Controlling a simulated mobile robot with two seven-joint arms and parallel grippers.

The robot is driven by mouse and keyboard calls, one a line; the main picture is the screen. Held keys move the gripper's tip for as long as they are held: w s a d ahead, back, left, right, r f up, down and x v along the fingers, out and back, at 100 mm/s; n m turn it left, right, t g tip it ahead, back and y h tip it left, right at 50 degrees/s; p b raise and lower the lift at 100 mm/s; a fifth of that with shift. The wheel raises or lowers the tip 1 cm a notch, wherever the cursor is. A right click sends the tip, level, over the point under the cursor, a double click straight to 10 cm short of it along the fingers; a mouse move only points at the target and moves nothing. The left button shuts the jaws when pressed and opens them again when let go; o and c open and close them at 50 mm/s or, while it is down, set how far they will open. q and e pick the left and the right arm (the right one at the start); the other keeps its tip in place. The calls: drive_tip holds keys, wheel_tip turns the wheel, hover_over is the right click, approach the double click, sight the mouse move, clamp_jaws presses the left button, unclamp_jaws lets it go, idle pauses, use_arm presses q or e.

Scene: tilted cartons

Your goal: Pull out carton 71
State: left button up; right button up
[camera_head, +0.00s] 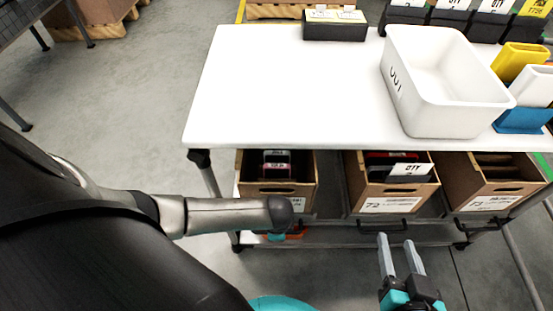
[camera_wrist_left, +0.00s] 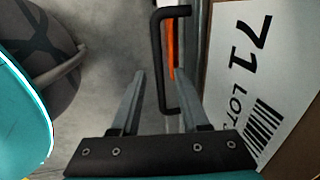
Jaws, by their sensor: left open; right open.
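Carton 71 (camera_head: 277,191) is the left brown carton on the tilted rack under the white table, with dark and red items inside. My left forearm and wrist cover part of its front in the head view. Its white label with "71" (camera_wrist_left: 258,35) shows at the right of the left wrist view. A black bar handle (camera_wrist_left: 157,60) stands beside it. My left gripper (camera_wrist_left: 160,75) is open, with the handle's lower end appearing between its fingers; contact cannot be told. My right gripper (camera_head: 396,240) is open and empty, in front of carton 72 (camera_head: 385,198).
Carton 73 (camera_head: 488,195) sits right of carton 72; black handles (camera_head: 385,226) show below the cartons. The white tabletop (camera_head: 290,90) carries a white bin (camera_head: 440,110), a black box (camera_head: 335,30) and coloured holders (camera_head: 520,60). The floor at the left is mostly clear.

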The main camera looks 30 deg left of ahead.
use_arm(q)
drive_tip(key=shift+c, duration=0.2)
clamp_jaws()
idle(0.3)
idle(1.1)
